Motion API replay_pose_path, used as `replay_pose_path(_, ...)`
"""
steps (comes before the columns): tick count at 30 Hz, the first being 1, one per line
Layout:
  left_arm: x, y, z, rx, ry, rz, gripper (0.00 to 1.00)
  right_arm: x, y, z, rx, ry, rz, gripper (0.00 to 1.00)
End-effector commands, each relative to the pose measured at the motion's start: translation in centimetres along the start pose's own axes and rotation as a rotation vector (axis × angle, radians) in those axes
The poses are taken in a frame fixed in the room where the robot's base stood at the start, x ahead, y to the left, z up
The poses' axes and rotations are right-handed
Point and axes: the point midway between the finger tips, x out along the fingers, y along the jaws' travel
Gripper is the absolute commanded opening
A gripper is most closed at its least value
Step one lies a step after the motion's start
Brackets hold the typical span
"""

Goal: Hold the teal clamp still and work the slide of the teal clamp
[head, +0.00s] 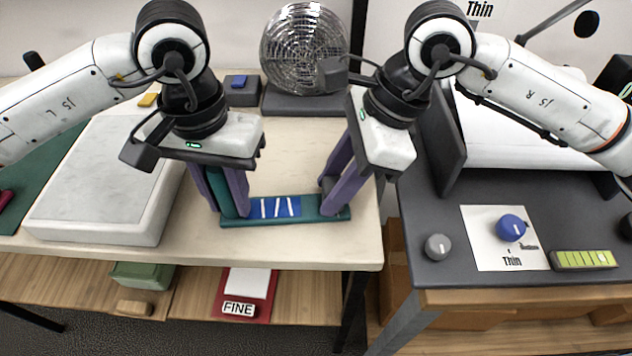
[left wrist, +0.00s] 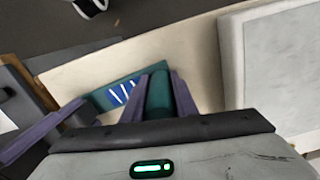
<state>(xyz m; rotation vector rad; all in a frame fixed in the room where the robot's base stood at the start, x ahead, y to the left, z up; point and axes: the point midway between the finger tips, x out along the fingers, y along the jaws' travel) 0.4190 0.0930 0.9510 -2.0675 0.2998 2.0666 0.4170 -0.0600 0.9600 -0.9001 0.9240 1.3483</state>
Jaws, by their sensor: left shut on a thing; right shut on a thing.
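The teal clamp (head: 286,220) lies on the pale table, with a blue panel (head: 274,207) with white stripes on its bar. Its teal upright (left wrist: 159,92) rises at the left end. My left gripper (head: 232,211) is shut on that upright, with a purple finger on each side; the left wrist view shows this too. My right gripper (head: 336,207) is shut at the clamp's right end. The slide there is mostly hidden by the fingers, so I cannot tell its exact position.
A pale grey slab (head: 95,205) lies left of the clamp. A round metal fan (head: 304,48) stands behind. The table's front edge is close to the clamp. A dark bench (head: 450,200) with a blue knob (head: 511,227) and a grey knob (head: 437,247) is at the right.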

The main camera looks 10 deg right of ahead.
Motion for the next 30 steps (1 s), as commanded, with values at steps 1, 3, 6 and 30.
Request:
replay_pose_path(1,0.0,-0.1,0.0,-0.001,0.000,0.000,0.00,-0.1,0.0,0.0,0.000,-0.001,-0.001,0.00)
replay_pose_path(3,0.0,-0.1,0.0,-0.001,0.000,0.000,0.00,-0.1,0.0,0.1,0.000,-0.001,-0.001,0.00)
replay_pose_path(6,0.0,-0.1,0.0,-0.002,0.000,-0.001,0.00,-0.1,0.0,0.1,0.000,-0.001,-0.001,0.34)
replay_pose_path(30,0.0,0.0,0.0,0.000,0.000,0.000,0.00,-6.8,-0.1,0.1,0.000,-0.001,-0.006,0.50)
